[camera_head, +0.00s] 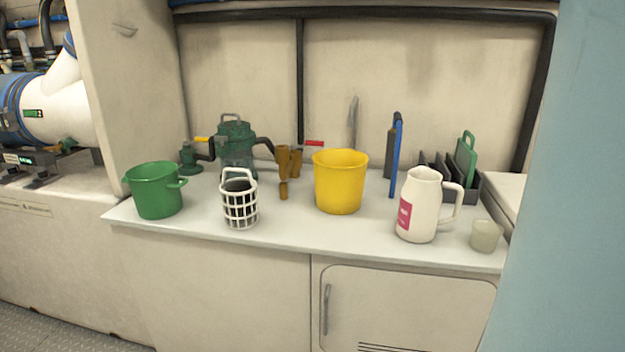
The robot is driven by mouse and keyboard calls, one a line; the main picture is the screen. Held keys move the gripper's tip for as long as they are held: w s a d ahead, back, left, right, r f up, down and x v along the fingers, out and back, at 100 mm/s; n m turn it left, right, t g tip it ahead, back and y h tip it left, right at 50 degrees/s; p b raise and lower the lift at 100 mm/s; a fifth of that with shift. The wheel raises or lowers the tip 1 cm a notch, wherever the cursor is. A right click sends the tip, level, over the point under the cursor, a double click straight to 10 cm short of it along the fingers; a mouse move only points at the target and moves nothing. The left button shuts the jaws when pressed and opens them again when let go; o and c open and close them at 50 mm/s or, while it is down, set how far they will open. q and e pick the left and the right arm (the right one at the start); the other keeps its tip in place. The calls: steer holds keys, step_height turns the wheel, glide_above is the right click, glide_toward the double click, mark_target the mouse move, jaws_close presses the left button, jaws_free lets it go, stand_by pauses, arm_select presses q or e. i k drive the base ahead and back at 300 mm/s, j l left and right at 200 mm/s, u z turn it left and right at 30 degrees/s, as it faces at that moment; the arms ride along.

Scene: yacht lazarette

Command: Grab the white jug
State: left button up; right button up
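The white jug (419,207) stands upright on the right part of the white counter (270,235). It has a pink label on its left front and a handle on its right side. Nothing touches it that I can see. Neither of my grippers shows in the head view.
A pale cup (485,236) stands right of the jug, near its handle. A yellow bucket (340,184), a white basket (240,203) and a green pot (155,190) stand to the left. Behind are a dark rack (467,187), a blue upright item (396,155) and a green canister (236,150).

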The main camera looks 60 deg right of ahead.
mark_target(421, 195)
steer(key=z, duration=2)
